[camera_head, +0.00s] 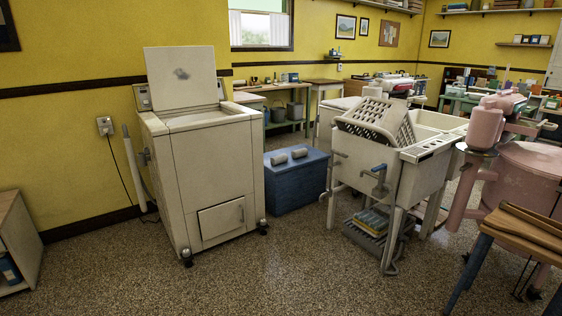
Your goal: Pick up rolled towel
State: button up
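Two small pale grey rolls lie on the flat top of a blue box (294,183), in the gap between the white washer and the sink stand. One roll (278,159) is on the left and the other roll (299,153) is on the right, a little apart. They look like rolled towels, but they are too small to be sure. My gripper is not in view.
A white washer (205,165) with its lid up stands left of the blue box. A sink stand (375,175) with a slatted crate (376,120) stands right of it. A pink washer (525,175) and a wooden-topped bench (528,230) are at right. The speckled floor in front is clear.

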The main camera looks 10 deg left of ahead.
aim_at(283, 158)
jog(key=i+j+u, duration=0.2)
jog(key=i+j, duration=0.75)
jog(key=j, duration=0.25)
jog(key=i+j+u, duration=0.15)
jog(key=i+j, duration=0.85)
jog(key=i+j+u, duration=0.2)
jog(key=i+j, duration=0.8)
jog(key=j+z, duration=0.45)
jog(key=j, duration=1.1)
jog(key=i+l, duration=0.15)
jog(key=l, duration=0.2)
jog(key=i+l, duration=0.15)
jog(key=l, duration=0.25)
jog(key=i+l, duration=0.15)
jog(key=l, duration=0.2)
jog(key=i+l, duration=0.15)
jog(key=l, duration=0.2)
jog(key=i+l, duration=0.2)
jog(key=l, duration=0.2)
jog(key=i+l, duration=0.15)
jog(key=l, duration=0.2)
jog(key=i+l, duration=0.15)
jog(key=l, duration=0.2)
jog(key=i+l+u, duration=0.1)
jog(key=i, duration=0.3)
jog(key=i+l+u, duration=0.1)
jog(key=i+l, duration=0.25)
